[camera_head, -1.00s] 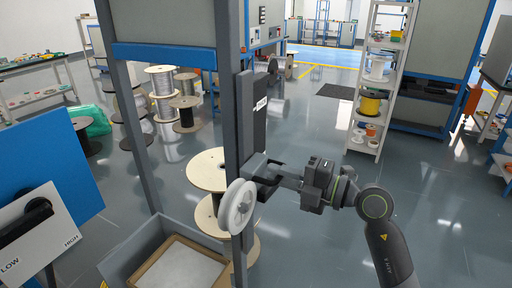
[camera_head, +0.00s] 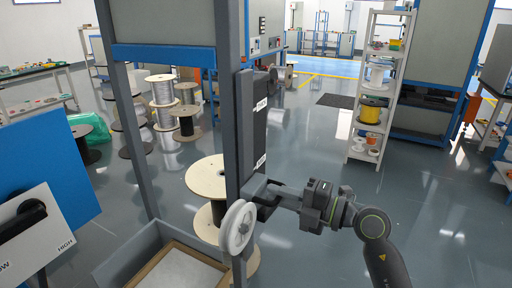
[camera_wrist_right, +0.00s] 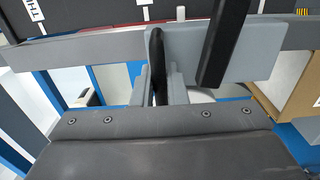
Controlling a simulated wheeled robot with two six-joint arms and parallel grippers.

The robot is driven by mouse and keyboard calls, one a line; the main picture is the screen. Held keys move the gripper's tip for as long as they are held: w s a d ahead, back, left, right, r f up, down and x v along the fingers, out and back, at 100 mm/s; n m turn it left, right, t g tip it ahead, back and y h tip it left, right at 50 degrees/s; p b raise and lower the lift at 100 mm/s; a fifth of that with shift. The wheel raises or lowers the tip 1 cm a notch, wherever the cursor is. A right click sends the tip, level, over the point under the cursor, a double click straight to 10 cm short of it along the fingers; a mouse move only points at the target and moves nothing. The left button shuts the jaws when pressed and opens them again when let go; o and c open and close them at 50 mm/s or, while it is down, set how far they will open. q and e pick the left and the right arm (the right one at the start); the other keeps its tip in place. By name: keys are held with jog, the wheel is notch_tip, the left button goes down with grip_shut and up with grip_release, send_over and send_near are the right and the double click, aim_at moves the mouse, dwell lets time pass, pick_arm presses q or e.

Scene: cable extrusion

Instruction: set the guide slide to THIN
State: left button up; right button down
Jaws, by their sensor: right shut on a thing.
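The guide slide is a grey block (camera_head: 254,187) on a dark upright track (camera_head: 253,125) fixed to a grey post. A white pulley wheel (camera_head: 238,227) sits at the block's lower left. The block is near the track's lower end, just below the lower white label (camera_head: 260,162); an upper label (camera_head: 261,104) is higher up. Their lettering is too small to read. My right gripper (camera_head: 267,201) comes from the right and is shut on the slide. In the right wrist view the grey slide bar (camera_wrist_right: 250,50) lies ahead of the gripper. My left gripper is out of view.
A grey bin (camera_head: 130,262) stands below left of the pulley. A large spool (camera_head: 206,178) stands behind the post. A blue panel with a white LOW/HIGH plate (camera_head: 42,235) and black knob is at the left.

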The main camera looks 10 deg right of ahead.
notch_tip(320, 180, down, 11)
jog(key=b, duration=0.5)
jog(key=shift+b, duration=0.35)
jog(key=c, duration=1.3)
grip_release()
jog(key=shift+r, duration=0.2)
jog(key=p+v, duration=0.1)
jog(key=v, duration=0.7)
jog(key=shift+p, duration=0.3)
